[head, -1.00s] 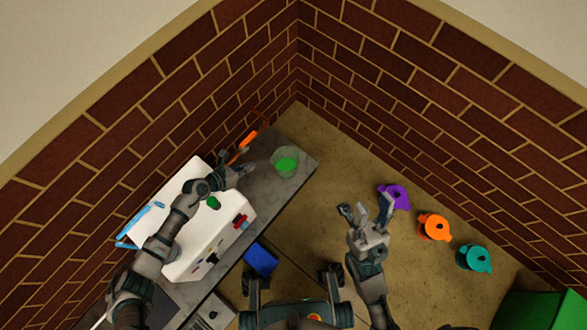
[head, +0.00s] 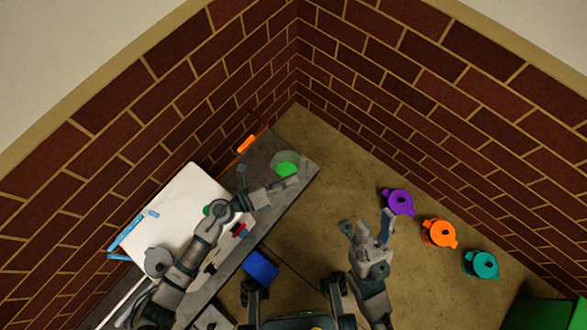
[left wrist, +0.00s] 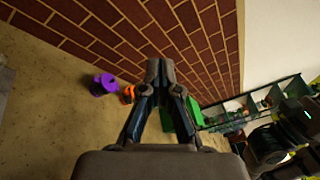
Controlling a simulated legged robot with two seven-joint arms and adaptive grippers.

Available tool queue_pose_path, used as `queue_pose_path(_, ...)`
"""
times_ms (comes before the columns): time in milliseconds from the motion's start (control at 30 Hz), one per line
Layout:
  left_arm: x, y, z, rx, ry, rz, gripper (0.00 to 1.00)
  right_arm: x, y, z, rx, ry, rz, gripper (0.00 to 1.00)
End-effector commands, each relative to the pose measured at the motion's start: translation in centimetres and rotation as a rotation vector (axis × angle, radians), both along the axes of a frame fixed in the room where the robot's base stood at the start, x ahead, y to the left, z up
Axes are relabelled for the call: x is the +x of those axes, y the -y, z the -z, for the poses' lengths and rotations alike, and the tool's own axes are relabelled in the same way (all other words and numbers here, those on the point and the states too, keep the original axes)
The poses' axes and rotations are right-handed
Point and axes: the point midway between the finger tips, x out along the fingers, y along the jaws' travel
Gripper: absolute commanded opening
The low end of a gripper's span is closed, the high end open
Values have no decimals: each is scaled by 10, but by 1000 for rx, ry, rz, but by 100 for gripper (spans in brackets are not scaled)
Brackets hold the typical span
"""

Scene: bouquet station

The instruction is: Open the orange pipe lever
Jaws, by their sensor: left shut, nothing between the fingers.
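The orange lever (head: 246,143) shows as a short orange bar by the brick wall, at the far left edge of the grey counter (head: 305,166). The pipe it belongs to is hard to make out. My left gripper (head: 292,183) is shut and empty over the counter, to the right of the lever and below it in the picture, clearly apart from it. In the left wrist view the fingertips of my left gripper (left wrist: 158,68) meet with nothing between them. My right gripper (head: 369,229) is open and empty over the floor.
A clear container with green contents (head: 286,168) stands on the counter close to my left gripper. A white machine (head: 180,200) lies under my left arm. Purple (head: 398,201), orange (head: 439,233) and teal (head: 481,264) pots stand along the right wall.

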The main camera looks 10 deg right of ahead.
Motion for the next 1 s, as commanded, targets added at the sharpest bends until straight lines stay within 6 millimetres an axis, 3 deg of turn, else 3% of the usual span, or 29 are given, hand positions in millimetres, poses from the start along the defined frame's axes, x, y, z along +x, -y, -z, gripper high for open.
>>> queue_pose_path(300, -11, 11, -22, -119, -52, 17, 0, 1, 0, 8, 0, -10, 0, 40)
queue_pose_path(1000, -11, 11, -24, -122, -54, 18, 0, 4, 0, 2, 0, 3, 1, 40)
